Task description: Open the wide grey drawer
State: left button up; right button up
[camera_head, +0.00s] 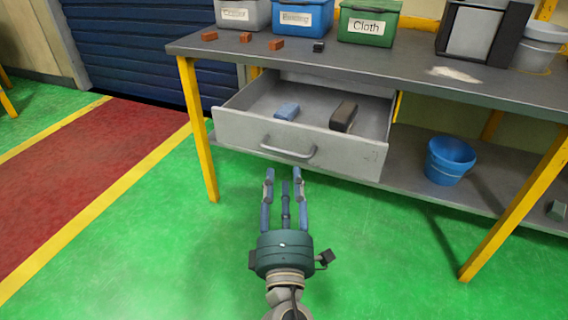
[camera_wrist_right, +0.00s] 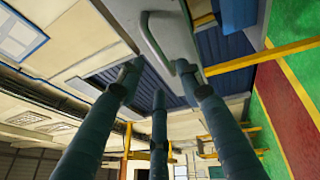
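The wide grey drawer (camera_head: 240,137) hangs under the workbench and stands pulled out, so its inside shows. A blue block (camera_head: 287,111) and a dark brown block (camera_head: 343,116) lie in it. Its bar handle (camera_head: 288,152) is on the front face; the handle also shows in the right wrist view (camera_wrist_right: 153,42). My right gripper (camera_head: 284,176) is just in front of and below the handle, its fingers spread and apart from it in the head view. Nothing shows between the fingers. My left gripper is not in view.
The workbench top (camera_head: 400,62) carries a green Cloth bin (camera_head: 367,27), other bins and small brick-coloured blocks. A yellow leg (camera_head: 197,130) stands left of the drawer. A blue bucket (camera_head: 448,162) sits on the lower shelf. The green floor in front is clear.

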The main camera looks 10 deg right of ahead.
jog(key=v, duration=0.2)
jog(key=shift+s, duration=0.4)
jog(key=shift+f, duration=0.1)
